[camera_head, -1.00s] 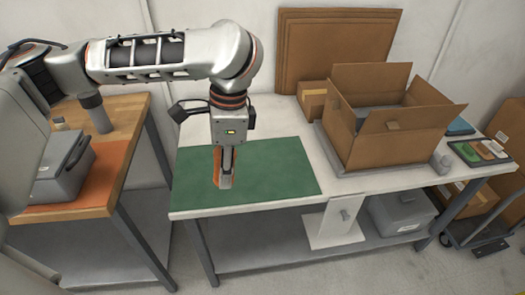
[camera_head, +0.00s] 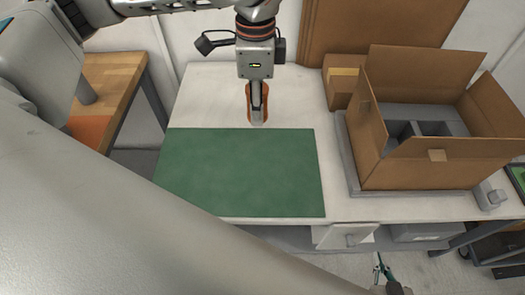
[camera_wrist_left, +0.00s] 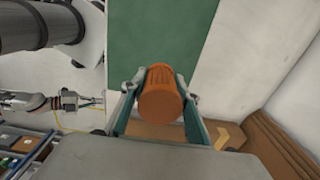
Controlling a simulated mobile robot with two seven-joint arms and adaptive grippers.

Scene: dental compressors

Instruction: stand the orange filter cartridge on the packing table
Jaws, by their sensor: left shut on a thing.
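The orange filter cartridge (camera_head: 249,109) is between the fingers of my left gripper (camera_head: 257,118), which is shut on it and points down. In the left wrist view the cartridge (camera_wrist_left: 160,98) shows its round end and ribbed side between the teal fingers. In the head view it looks roughly upright, by the back edge of the green mat (camera_head: 240,170) on the white packing table (camera_head: 205,95). Whether its bottom touches the table cannot be told. My right gripper (camera_head: 383,268) is open and empty, low in front of the table; it shows in the left wrist view too (camera_wrist_left: 92,101).
An open cardboard box (camera_head: 430,165) with grey dividers stands on the table's right, with a small carton (camera_head: 340,88) behind it. Flat cardboard (camera_head: 375,30) leans at the back wall. The mat is bare. A wooden-topped bench (camera_head: 115,75) stands at the left.

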